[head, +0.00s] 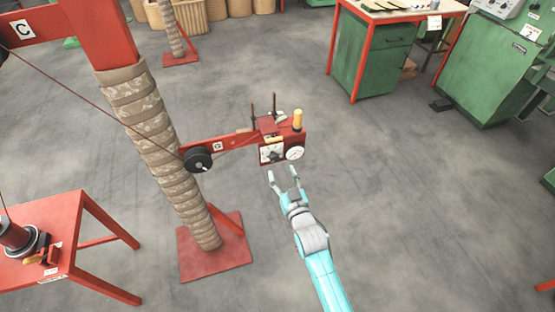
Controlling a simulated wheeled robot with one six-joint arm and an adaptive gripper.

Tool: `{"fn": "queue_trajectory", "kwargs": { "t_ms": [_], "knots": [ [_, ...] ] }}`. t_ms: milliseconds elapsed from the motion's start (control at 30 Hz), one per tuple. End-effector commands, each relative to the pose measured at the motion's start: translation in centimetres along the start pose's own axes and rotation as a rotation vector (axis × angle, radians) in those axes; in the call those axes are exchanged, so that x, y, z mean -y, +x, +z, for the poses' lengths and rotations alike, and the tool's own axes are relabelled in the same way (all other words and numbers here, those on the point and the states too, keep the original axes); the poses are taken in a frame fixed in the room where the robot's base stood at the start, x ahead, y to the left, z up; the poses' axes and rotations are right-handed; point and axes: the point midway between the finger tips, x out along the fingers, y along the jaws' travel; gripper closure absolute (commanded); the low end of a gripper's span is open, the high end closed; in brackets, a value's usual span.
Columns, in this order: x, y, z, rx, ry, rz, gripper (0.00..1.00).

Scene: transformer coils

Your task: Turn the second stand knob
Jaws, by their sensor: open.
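A stand with a wrapped column (160,140) rises from a red square base plate (195,268). A red arm (228,141) reaches right from it, with a black wheel (198,159) near the column. At its end is a red box (276,132) with a white panel (272,153), a round white dial (294,153), a yellow cylinder (297,119) and thin upright rods. Which part is the second stand knob I cannot tell. My gripper (282,175) is open and empty, just below and in front of the box, apart from it.
A red table (75,215) with a spool (18,237) stands at the left. Another stand (181,58) is at the back. A green workbench (375,60) and green machine (490,70) stand at the upper right. A dark wire (85,85) runs down to the wheel.

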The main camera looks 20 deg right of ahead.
Motion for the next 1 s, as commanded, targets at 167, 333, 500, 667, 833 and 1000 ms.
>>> {"fn": "queue_trajectory", "kwargs": {
  "t_ms": [167,333,500,667,833,1000],
  "knots": [
    [0.0,3.1,-0.1,-0.001,0.0,0.0,0.42],
    [0.0,5.3,-0.1,-0.001,0.0,0.0,0.42],
    [0.0,6.4,0.0,0.0,0.0,0.0,0.42],
    [0.0,6.7,0.0,0.001,0.0,0.0,0.42],
    [0.0,6.7,0.0,0.001,0.0,0.0,0.42],
    [0.0,6.7,0.0,0.0,0.0,0.0,0.82]
  ]
}}
